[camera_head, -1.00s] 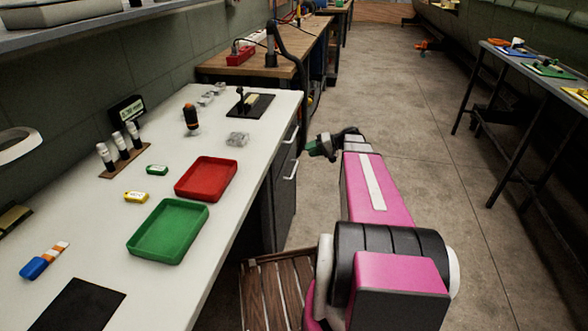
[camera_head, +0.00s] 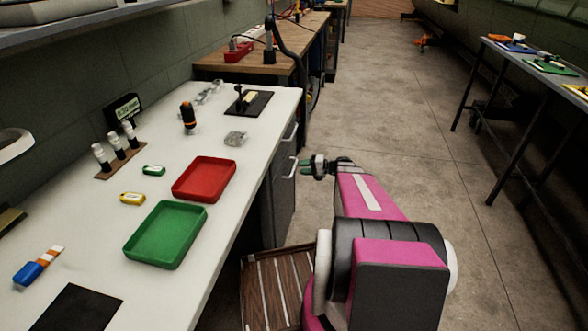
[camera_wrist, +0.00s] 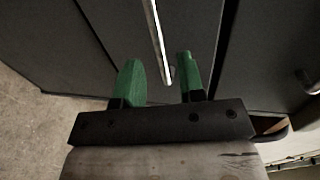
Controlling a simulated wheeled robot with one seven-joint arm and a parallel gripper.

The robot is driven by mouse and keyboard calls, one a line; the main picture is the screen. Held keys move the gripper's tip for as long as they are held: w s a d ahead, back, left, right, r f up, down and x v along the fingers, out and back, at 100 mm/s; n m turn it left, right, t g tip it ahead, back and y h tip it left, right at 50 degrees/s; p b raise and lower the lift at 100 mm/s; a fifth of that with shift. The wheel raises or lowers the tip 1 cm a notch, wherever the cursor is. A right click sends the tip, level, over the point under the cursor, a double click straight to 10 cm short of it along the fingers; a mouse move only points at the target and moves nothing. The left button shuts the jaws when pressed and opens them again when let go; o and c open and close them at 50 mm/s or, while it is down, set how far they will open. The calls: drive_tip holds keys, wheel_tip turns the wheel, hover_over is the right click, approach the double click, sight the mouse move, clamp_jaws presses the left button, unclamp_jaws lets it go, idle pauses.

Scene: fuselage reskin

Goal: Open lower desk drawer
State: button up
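The desk's lower drawer (camera_head: 285,205) has a dark grey front and looks closed. Its bar handle (camera_head: 291,168) is pale metal and sits below the upper drawer's handle (camera_head: 290,132). My gripper (camera_head: 302,168) is beside the lower handle, at about its height. In the wrist view my gripper (camera_wrist: 161,80) is open, with one green finger on each side of the lower handle's line. The lower handle (camera_wrist: 156,38) enters from the top edge, and its near end reaches between the fingertips. I cannot tell whether a finger touches it.
The white desktop (camera_head: 75,225) holds a red tray (camera_head: 205,179), a green tray (camera_head: 166,235) and small items. A slatted wooden stool (camera_head: 268,290) stands by the desk below my arm. Open floor (camera_head: 410,130) lies to the right, up to a table (camera_head: 530,85).

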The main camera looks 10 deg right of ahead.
sight(294, 167)
drive_tip(key=shift+x, duration=2.4)
clamp_jaws()
